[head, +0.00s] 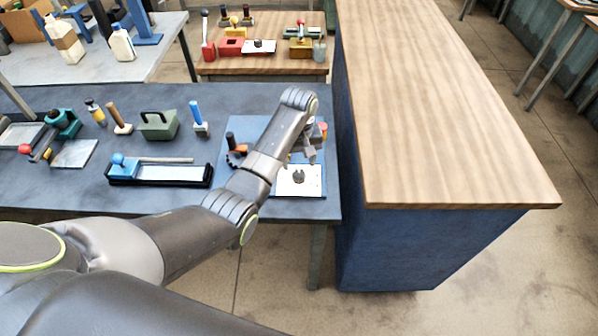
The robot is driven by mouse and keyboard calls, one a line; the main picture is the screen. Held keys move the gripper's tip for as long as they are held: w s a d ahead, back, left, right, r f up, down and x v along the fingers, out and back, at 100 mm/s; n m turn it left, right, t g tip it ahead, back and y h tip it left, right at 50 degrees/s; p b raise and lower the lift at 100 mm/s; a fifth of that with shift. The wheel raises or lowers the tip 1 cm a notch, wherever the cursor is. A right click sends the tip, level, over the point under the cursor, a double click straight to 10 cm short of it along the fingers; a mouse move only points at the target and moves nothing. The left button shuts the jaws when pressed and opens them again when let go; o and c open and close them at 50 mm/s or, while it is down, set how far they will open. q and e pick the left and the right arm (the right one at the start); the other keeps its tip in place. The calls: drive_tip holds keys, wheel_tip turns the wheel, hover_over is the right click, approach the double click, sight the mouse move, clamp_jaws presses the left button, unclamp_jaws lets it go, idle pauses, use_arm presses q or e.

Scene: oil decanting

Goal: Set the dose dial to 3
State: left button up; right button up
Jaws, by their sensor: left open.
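A white plate (312,188) with a small dark knob (298,177), which looks like the dose dial, sits on a blue base (256,127) at the right end of the dark table. The markings are too small to read. My left arm reaches across the table, and its gripper (310,156) points down just behind and above the plate. The left gripper is open and appears apart from the knob. My arm hides the middle of the blue base. My right gripper is out of view.
A red-topped part (323,128) and a dark orange-based handle (236,150) flank my arm. A black tray (160,175), a green box (158,124) and a blue-handled tool (199,117) stand left. A wooden-topped counter (440,90) rises close on the right.

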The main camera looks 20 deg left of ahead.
sight(299, 174)
use_arm(q)
drive_tip(key=shift+f, duration=2.8)
drive_tip(key=c, duration=1)
